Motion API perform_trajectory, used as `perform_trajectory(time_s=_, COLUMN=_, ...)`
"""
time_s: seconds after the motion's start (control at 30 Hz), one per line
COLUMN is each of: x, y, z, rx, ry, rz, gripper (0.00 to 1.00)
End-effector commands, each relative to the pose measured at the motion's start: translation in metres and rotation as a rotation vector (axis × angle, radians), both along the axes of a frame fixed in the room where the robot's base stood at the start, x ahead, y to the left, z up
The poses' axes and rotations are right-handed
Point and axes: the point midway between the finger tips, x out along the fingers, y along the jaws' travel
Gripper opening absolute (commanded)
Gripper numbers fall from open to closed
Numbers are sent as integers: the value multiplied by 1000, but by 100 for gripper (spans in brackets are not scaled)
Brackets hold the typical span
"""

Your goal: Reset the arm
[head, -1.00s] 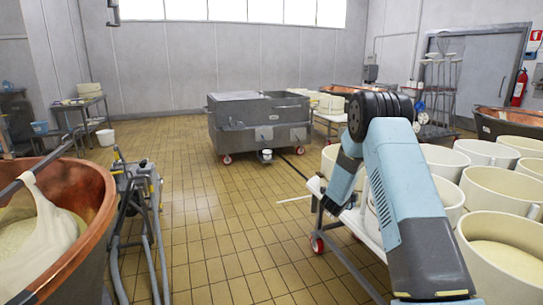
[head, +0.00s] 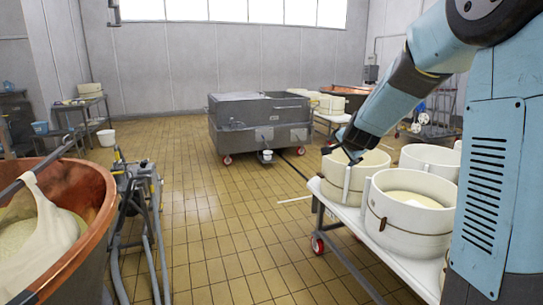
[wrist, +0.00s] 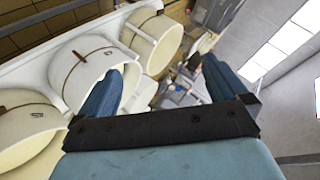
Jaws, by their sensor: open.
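A second mould (head: 410,212) with pale content stands nearer to me.
A copper vat (head: 95,195) with white cloth is at the left, beside a metal stand (head: 140,200). A grey wheeled tank (head: 235,140) stands at the back. The tiled floor between is clear. More moulds (wrist: 80,70) show in the wrist view.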

Motion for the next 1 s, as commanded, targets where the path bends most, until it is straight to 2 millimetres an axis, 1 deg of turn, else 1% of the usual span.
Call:
perform_trajectory(time_s=0.03, x=-16, y=3, z=11, rx=-22, ry=12, rz=35, gripper=100)
perform_trajectory(time_s=0.17, x=-56, y=12, z=29, rx=-88, ry=59, rz=132, gripper=100)
perform_trajectory(time_s=0.2, x=-69, y=14, z=33, rx=-110, ry=74, rz=162, gripper=100)
perform_trajectory(time_s=0.27, x=-89, y=17, z=40, rx=-144, ry=95, rz=207, gripper=100)
perform_trajectory(time_s=0.3, x=-103, y=18, z=43, rx=-165, ry=110, rz=235, gripper=100)
perform_trajectory(time_s=0.37, x=-124, y=21, z=48, rx=-200, ry=132, rz=278, gripper=100)
perform_trajectory(time_s=0.4, x=-138, y=22, z=51, rx=-222, ry=148, rz=305, gripper=100)
perform_trajectory(time_s=0.47, x=-159, y=23, z=54, rx=-257, ry=170, rz=347, gripper=100)
perform_trajectory(time_s=0.5, x=-173, y=24, z=56, rx=-281, ry=185, rz=376, gripper=100)
perform_trajectory(time_s=0.67, x=-231, y=24, z=60, rx=-374, ry=248, rz=481, gripper=100)
perform_trajectory(time_s=0.7, x=-245, y=24, z=59, rx=-399, ry=264, rz=506, gripper=100)
perform_trajectory(time_s=0.77, x=-267, y=23, z=59, rx=-434, ry=288, rz=544, gripper=100)
perform_trajectory(time_s=0.8, x=-282, y=22, z=58, rx=-457, ry=305, rz=568, gripper=100)
perform_trajectory(time_s=1.0, x=-352, y=16, z=50, rx=-571, ry=391, rz=681, gripper=100)
